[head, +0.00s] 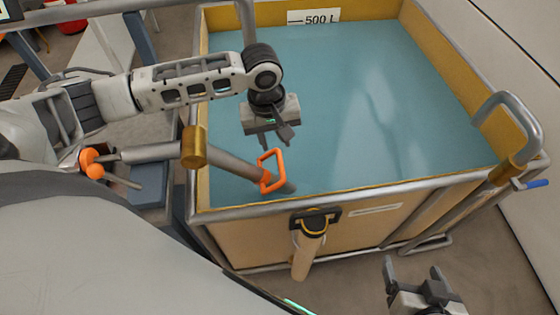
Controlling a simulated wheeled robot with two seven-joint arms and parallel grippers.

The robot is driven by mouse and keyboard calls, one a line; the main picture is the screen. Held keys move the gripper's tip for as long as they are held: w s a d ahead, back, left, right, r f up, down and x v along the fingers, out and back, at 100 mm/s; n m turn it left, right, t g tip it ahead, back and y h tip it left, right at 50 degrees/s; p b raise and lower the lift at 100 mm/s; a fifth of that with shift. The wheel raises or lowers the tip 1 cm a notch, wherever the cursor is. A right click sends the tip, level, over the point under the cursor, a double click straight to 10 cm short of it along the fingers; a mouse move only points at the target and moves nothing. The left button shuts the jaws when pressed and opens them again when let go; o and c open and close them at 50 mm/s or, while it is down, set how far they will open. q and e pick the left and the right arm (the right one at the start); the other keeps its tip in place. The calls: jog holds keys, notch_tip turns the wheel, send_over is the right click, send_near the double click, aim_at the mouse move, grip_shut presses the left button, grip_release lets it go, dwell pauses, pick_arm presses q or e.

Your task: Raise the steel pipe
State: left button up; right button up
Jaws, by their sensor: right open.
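The steel pipe (233,168) is a grey tube slanting down to the right from a brass-coloured collar (194,147) over the tank's left rim. Its lower end reaches the blue water near the front left corner. An orange loop handle (271,170) stands on the pipe near that end. My right gripper (415,268) is open and empty at the bottom right, in front of the tank.
The tank (424,187) has a metal rim and a 500 L label (314,17). A tan cylinder (309,252) hangs on its front. A bent grey pipe (512,105) with a blue lever (530,184) is at the right corner. Orange knobs (92,163) are at left.

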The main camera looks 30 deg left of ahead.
aim_at(281, 166)
pick_arm(q)
jog(key=f, duration=0.3)
jog(key=f+b, duration=0.1)
jog(key=f, duration=0.2)
jog(key=d+f, duration=0.1)
jog(key=f, duration=0.2)
jog(key=shift+w+f, duration=0.15)
jog(key=shift+w, duration=0.2)
grip_shut()
